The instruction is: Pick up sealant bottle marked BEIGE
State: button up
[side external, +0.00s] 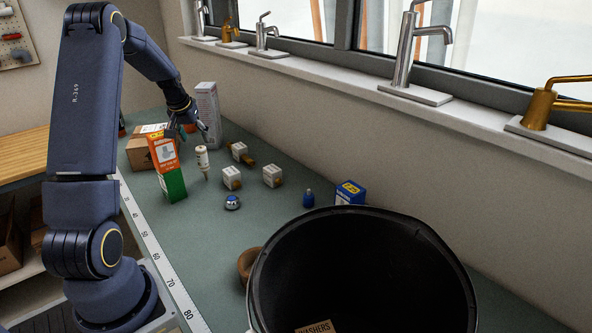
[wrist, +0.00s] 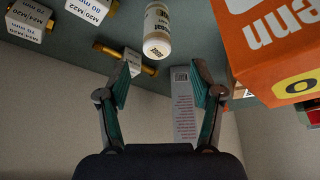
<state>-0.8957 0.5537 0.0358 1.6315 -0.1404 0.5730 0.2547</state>
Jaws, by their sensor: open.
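A small cream bottle with a white label (side external: 202,160) stands on the green bench top in the side external view, beside the orange and green box. The cream bottle also shows in the wrist view (wrist: 157,32), at the top, beyond the fingertips. My gripper (side external: 188,127) is above the bench, near the bottle and in front of the tall white box.
An orange and green box (side external: 167,168) stands left of the bottle, a tall white box (side external: 208,108) behind. Small white boxes (side external: 232,177) with brass fittings lie to the right. A blue box (side external: 350,193) and large black bucket (side external: 362,270) stand nearer the camera. Faucets line the sill.

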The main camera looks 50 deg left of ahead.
aim_at(200, 148)
jog(key=shift+x, duration=3.15)
jog(key=shift+d, duration=0.15)
grip_shut()
